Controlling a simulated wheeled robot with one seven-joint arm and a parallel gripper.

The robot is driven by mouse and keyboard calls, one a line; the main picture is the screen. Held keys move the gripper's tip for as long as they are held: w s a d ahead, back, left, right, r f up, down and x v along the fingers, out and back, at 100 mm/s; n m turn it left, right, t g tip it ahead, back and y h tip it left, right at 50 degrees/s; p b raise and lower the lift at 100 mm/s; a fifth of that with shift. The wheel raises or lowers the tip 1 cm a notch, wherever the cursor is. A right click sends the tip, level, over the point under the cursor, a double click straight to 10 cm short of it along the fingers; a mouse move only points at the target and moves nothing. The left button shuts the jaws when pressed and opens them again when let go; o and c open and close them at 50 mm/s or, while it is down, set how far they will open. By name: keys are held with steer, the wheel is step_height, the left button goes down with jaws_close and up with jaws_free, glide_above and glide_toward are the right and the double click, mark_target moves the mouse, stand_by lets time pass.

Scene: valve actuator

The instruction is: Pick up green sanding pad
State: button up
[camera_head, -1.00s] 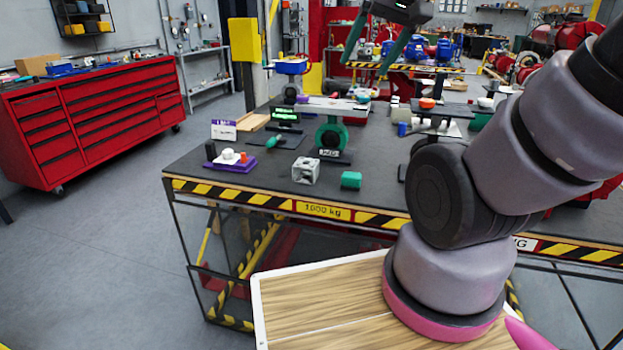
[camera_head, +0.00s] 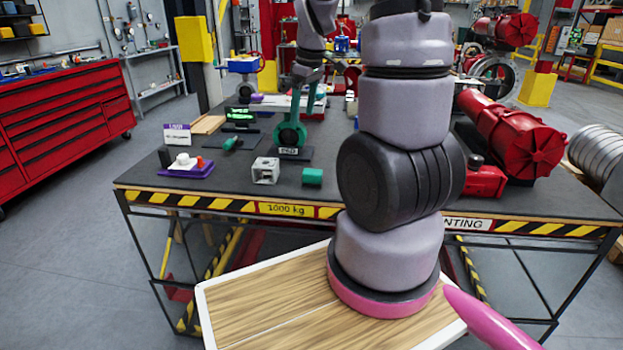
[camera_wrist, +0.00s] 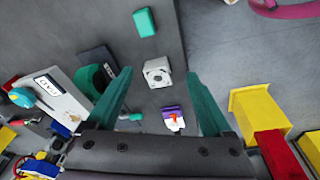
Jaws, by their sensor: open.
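The green sanding pad (camera_head: 312,177) is a small green block lying on the dark workbench near its front edge, right of a grey metal block (camera_head: 265,170). In the wrist view the pad (camera_wrist: 145,22) is at the top, beyond the fingertips. My gripper (camera_head: 304,98) has green fingers and is above the bench, behind the pad, in front of or over the green valve stand (camera_head: 290,135). In the wrist view my gripper (camera_wrist: 158,75) is spread open and empty. The metal block (camera_wrist: 157,72) shows between its fingertips, well below.
A purple tray with small parts (camera_head: 186,165) lies left of the metal block. A large red actuator (camera_head: 510,135) lies on the bench at right. A red tool cabinet (camera_head: 65,110) stands at left. The bench just around the pad is bare.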

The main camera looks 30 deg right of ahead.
steer(key=d+f+n, duration=0.1)
steer(key=f, duration=0.2)
steer(key=w+d+f+n+g, duration=0.1)
steer(key=d+f+n, duration=0.1)
steer(key=f, duration=0.2)
steer(key=w+d+f+n+g, duration=0.1)
steer(key=f, duration=0.2)
steer(key=shift+d+f+h, duration=0.2)
steer(key=shift+f+h, duration=0.2)
glide_above(312, 171)
steer(key=s, duration=0.1)
step_height(312, 171, down, 5)
steer(key=shift+d+r, duration=0.1)
steer(key=shift+d, duration=0.05)
steer(key=shift+w+f, duration=0.2)
steer(key=shift+f, duration=1.25)
steer(key=shift+w+f, duration=0.15)
steer(key=shift+f, duration=1.3)
jaws_close()
